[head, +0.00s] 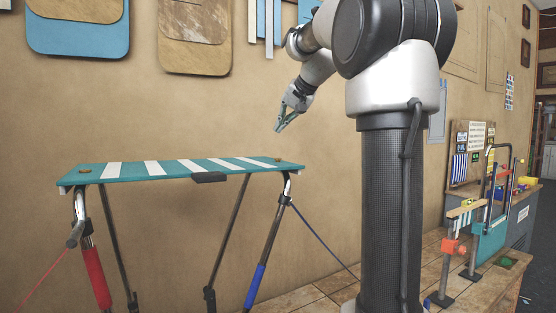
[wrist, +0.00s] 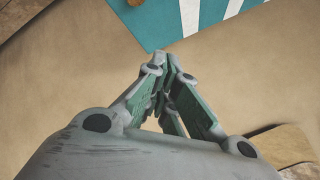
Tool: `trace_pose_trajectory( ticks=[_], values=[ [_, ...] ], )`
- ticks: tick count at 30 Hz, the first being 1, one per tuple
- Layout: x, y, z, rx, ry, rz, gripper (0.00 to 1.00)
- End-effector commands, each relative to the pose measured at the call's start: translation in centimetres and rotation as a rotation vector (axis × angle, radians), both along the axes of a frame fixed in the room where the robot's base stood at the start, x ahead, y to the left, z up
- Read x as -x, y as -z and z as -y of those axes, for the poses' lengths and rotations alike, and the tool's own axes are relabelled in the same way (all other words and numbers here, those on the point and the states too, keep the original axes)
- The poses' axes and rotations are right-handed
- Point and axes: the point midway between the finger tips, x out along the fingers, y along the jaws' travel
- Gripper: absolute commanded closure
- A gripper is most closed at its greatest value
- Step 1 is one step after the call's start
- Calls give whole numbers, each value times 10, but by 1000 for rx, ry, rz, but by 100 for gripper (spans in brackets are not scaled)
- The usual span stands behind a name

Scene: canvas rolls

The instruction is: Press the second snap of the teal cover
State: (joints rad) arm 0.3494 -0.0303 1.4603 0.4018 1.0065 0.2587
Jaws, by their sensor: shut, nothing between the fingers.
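The teal cover (head: 131,171) with white stripes lies flat across the top of a folding stand. It has a round brass snap (head: 84,169) at its left end and another brass snap (head: 278,159) at its right end. My gripper (head: 280,127) is shut and empty, pointing down, above the right end of the cover in the head view. In the wrist view, the shut fingertips (wrist: 168,60) point towards a corner of the teal cover (wrist: 160,28), apart from it. A brass snap (wrist: 135,2) shows there, cut off by the top edge.
The stand has a red-gripped leg (head: 96,279) and a blue-gripped leg (head: 254,287). A dark block (head: 209,178) sits at the cover's front edge. A workbench (head: 483,285) with frames and tools is at the right. The air between gripper and cover looks clear.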

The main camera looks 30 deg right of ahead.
Motion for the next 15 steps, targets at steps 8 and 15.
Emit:
trace_pose_trajectory(
  ticks=[8, 15],
  values=[
    [1, 40, -2, 0, -1, -1, 100],
    [0, 60, -2, 1, -1, 0, 100]
  ],
)
